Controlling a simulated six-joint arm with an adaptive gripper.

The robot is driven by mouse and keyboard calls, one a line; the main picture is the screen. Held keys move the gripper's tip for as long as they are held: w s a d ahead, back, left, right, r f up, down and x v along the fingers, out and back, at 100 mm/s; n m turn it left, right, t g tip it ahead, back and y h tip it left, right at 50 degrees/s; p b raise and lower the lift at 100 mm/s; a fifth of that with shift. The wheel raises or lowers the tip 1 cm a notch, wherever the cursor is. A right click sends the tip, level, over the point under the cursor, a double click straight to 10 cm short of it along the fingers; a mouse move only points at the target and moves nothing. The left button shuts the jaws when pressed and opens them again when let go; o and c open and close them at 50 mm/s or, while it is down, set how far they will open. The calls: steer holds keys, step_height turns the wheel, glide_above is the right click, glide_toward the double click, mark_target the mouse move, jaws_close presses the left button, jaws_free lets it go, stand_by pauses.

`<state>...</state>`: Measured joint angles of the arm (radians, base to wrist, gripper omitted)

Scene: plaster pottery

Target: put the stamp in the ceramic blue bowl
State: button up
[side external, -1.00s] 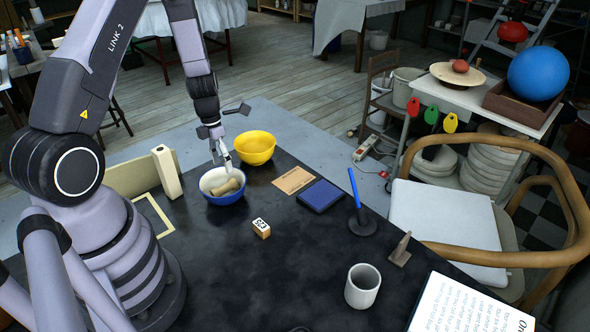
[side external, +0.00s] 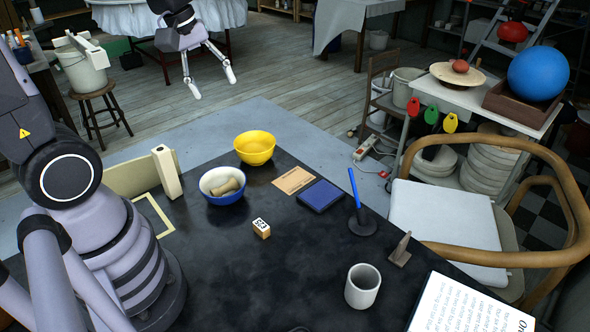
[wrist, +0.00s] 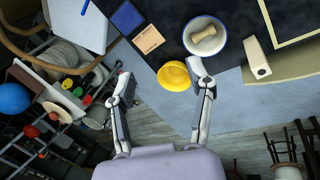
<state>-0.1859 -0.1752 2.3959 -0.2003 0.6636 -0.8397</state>
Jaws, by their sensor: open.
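The ceramic blue bowl (side external: 225,200), blue outside and white inside, stands near the table's far edge. A pale wooden stamp (side external: 226,187) with a waisted handle lies tilted inside it, its lower end resting in the bowl. In the wrist view the stamp (wrist: 204,41) lies within the bowl's blue rim (wrist: 187,46). My gripper (side external: 212,84) is open and empty, high up and well clear of the bowl. In the wrist view its spread fingers (wrist: 158,75) hold nothing.
A yellow bowl (side external: 255,148) stands behind the blue one. A small printed wooden block (side external: 261,228), a brown card (side external: 294,180), a dark blue pad (side external: 321,196), a tall cream block (side external: 167,172) and a grey cup (side external: 362,287) are on the black table.

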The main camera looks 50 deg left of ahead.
steer(key=s+d+r+m+t, duration=0.2)
steer(key=s+r+m, duration=0.4)
steer(key=s+m, duration=0.5)
steer(key=shift+d+r+m+y, duration=0.25)
steer(key=shift+m+y, duration=0.15)
steer(key=shift+m, duration=0.8)
